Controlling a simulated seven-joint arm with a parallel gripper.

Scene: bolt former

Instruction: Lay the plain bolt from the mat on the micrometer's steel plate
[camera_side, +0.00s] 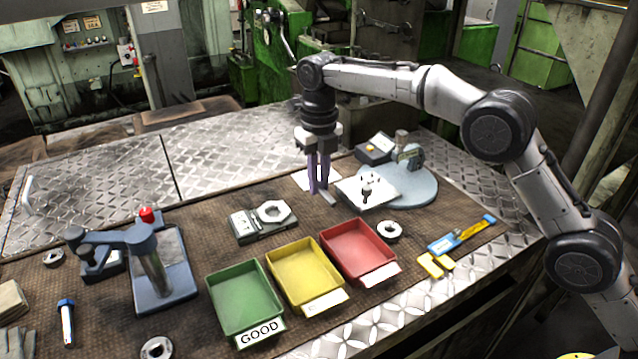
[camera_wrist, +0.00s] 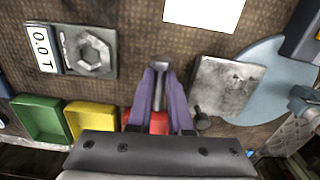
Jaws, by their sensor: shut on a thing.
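My gripper (camera_side: 319,190) hangs pointing down just left of the micrometer. In the wrist view its two purple fingers (camera_wrist: 158,95) are shut on a plain grey bolt (camera_wrist: 159,62), whose round head shows between the fingertips. A grey end below the fingers in the side view (camera_side: 328,198) seems to be part of this bolt. The micrometer's steel plate (camera_side: 380,197) is to the right of the fingers, on a round blue-grey base (camera_side: 420,190). The plate also shows in the wrist view (camera_wrist: 225,82). A small dark pin-like piece (camera_side: 366,195) stands at it.
A white sheet (camera_side: 303,179) lies behind the fingers on the brown mat (camera_side: 210,260). Green (camera_side: 240,302), yellow (camera_side: 303,274) and red (camera_side: 358,249) trays stand in front. A scale with a hex nut (camera_side: 272,211) is to the left. A ring (camera_side: 389,230) lies near the red tray.

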